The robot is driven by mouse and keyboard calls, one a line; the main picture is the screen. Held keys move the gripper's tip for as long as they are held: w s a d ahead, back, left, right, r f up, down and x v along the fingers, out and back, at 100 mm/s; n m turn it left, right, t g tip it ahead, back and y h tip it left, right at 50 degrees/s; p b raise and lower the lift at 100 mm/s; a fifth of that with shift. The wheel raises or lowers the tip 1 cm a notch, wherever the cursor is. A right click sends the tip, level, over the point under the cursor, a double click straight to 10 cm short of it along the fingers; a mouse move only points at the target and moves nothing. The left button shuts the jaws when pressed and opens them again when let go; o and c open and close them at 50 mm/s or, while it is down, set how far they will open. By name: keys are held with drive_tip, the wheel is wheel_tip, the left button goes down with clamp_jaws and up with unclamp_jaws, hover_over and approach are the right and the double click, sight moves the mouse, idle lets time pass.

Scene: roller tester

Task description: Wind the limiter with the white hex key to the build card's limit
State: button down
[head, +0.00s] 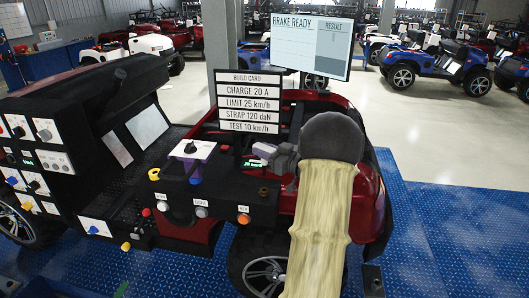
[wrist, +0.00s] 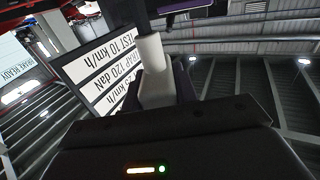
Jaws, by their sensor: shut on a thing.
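My gripper (wrist: 154,88) is shut on the white hex key (wrist: 152,62), whose pale shaft stands between the fingers in the wrist view. In the head view my gripper (head: 266,152) is at the right end of the dark bench, just above a small green readout (head: 253,163). The readout seems to show about 20 km/h, but its digits are tiny. The limiter's socket is hidden behind my gripper, and I cannot tell whether the key sits in it. The build card (head: 249,103) reads LIMIT 25 km/h; it also shows upside down in the wrist view (wrist: 100,72).
A screen reading BRAKE READY (head: 312,46) hangs above the card. A white plate with a black knob (head: 191,149) stands left of my gripper. Several coloured knobs line the bench front. A red vehicle (head: 370,200) is close behind and right of my arm.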

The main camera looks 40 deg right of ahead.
drive_tip(key=m+h+b, duration=0.1)
drive_tip(key=h+b, duration=0.1)
drive_tip(key=m+h+b, duration=0.1)
drive_tip(key=h, duration=0.1)
drive_tip(key=shift+a+f+m, duration=0.15)
drive_tip(key=shift+a+m, duration=0.1)
drive_tip(key=shift+m, duration=0.05)
drive_tip(key=m+h+b, duration=0.3)
drive_tip(key=h+b, duration=0.1)
drive_tip(key=h, duration=0.1)
drive_tip(key=shift+d+b, duration=0.1)
drive_tip(key=shift+b, duration=0.25)
drive_tip(key=shift+r, duration=0.2)
drive_tip(key=shift+f+m+g+h+b, duration=0.15)
drive_tip(key=shift+m+g+h+b, duration=0.2)
drive_tip(key=shift+b, duration=0.2)
drive_tip(key=shift+h, duration=0.25)
drive_tip(key=shift+d, duration=0.1)
drive_tip(key=shift+s, duration=0.1)
